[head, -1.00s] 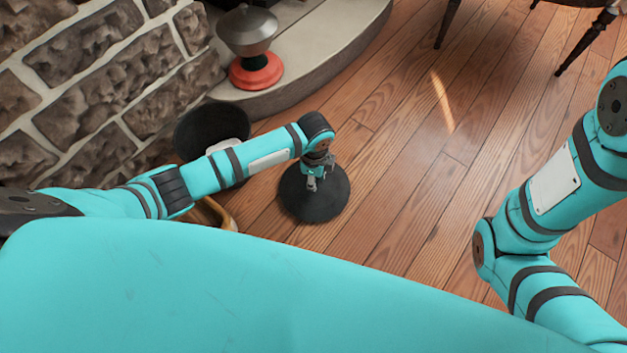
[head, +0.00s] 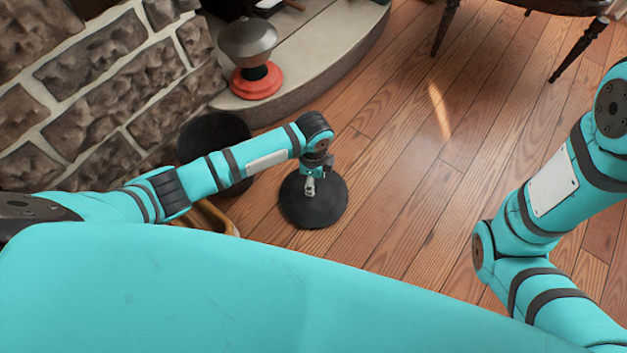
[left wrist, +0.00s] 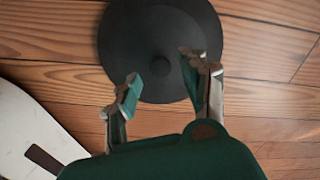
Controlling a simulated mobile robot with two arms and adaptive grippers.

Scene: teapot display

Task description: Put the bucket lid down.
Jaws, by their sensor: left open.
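The bucket lid (head: 322,211) is a dark round disc lying on the wooden floor in the head view. In the left wrist view the lid (left wrist: 150,30) has a small round knob (left wrist: 160,66) at its middle. My left gripper (head: 310,188) is above the lid in the head view. In the left wrist view its fingers (left wrist: 163,82) are spread apart on either side of the knob, with nothing held between them. The dark bucket (head: 212,135) stands by the stone wall, partly behind my left arm. My right gripper is out of view.
A stone hearth (head: 330,60) bears a red-based, grey-topped object (head: 254,60). The stone wall (head: 90,85) is at the left. A dark-legged piece of furniture (head: 520,8) stands at the upper right. The floor (head: 410,180) right of the lid is clear.

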